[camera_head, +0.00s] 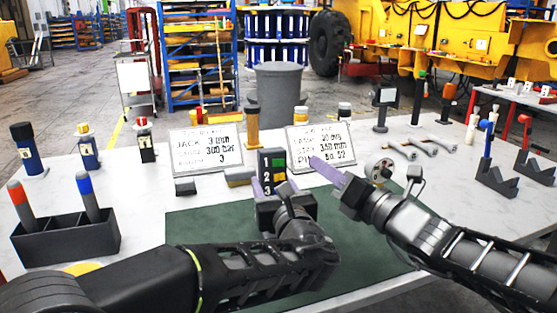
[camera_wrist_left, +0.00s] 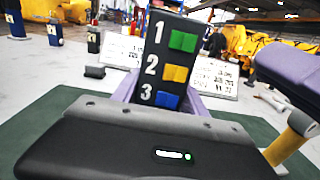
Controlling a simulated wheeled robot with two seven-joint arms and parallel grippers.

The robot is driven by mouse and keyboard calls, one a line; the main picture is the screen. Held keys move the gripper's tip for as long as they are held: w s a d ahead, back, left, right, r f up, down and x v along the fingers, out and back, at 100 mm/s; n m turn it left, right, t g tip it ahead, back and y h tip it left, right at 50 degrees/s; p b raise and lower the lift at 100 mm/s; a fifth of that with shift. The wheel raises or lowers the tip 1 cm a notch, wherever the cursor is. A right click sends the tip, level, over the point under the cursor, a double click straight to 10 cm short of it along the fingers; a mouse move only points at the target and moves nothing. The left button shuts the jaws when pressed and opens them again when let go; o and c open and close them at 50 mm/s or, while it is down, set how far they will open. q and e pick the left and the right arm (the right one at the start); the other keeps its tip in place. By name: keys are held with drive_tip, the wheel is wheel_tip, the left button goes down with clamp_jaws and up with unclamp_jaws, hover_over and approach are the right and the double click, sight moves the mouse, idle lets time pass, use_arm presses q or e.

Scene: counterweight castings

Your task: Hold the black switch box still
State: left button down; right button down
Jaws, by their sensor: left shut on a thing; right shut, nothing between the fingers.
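The black switch box (camera_head: 271,164) stands upright on the green mat (camera_head: 205,226) in the head view. In the left wrist view the box (camera_wrist_left: 154,60) shows white numbers 1, 2 and 3 beside green, yellow and blue buttons. My left gripper (camera_head: 269,189) is shut on the lower part of the box; its purple fingers show on both sides of it in the left wrist view. My right gripper (camera_head: 326,171) is shut and empty, to the right of the box and apart from it. The box's lower end is hidden by my left gripper.
Two white sign boards (camera_head: 205,150) (camera_head: 321,146) stand behind the box. A dark holder (camera_head: 66,238) with two handled tools is at the left. Grey wrenches (camera_head: 428,147) and a round gauge-like part (camera_head: 379,168) lie to the right.

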use_arm(q)
drive_tip(key=c, duration=0.5)
unclamp_jaws()
drive_tip(key=shift+s, duration=0.1)
drive_tip(key=v, duration=1.1)
drive_tip(key=shift+s+d, duration=0.1)
drive_tip(key=shift+s, duration=0.3)
